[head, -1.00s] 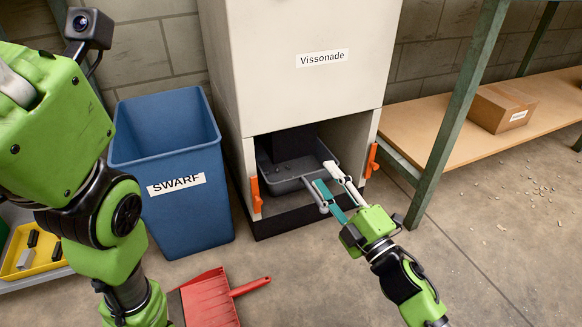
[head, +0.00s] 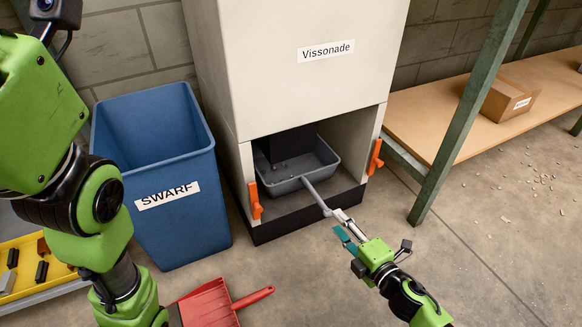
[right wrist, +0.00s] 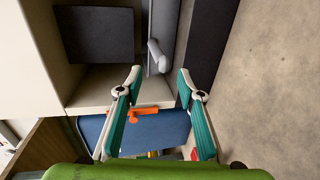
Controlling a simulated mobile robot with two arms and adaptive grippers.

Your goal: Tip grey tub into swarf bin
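The grey tub (head: 327,157) sits level in the low opening of the press cabinet. Its grey handle (head: 315,194) sticks out over the front edge. In the right wrist view the tub (right wrist: 166,25) is a grey strip at the top, its handle pointing down. My right gripper (head: 338,224) is just in front of the handle's end. In the right wrist view its fingers (right wrist: 160,82) are spread, with nothing between them. The blue swarf bin (head: 187,230), labelled SWARF, stands upright left of the cabinet. My left arm shows at the left; its gripper is out of frame.
The white cabinet (head: 270,85) labelled Vissonade has orange latches (head: 254,200) beside its opening. A red dustpan (head: 205,305) lies on the floor before the bin. A wooden shelf with a green post (head: 455,130) and a carton (head: 508,97) stands right. The front right floor is open.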

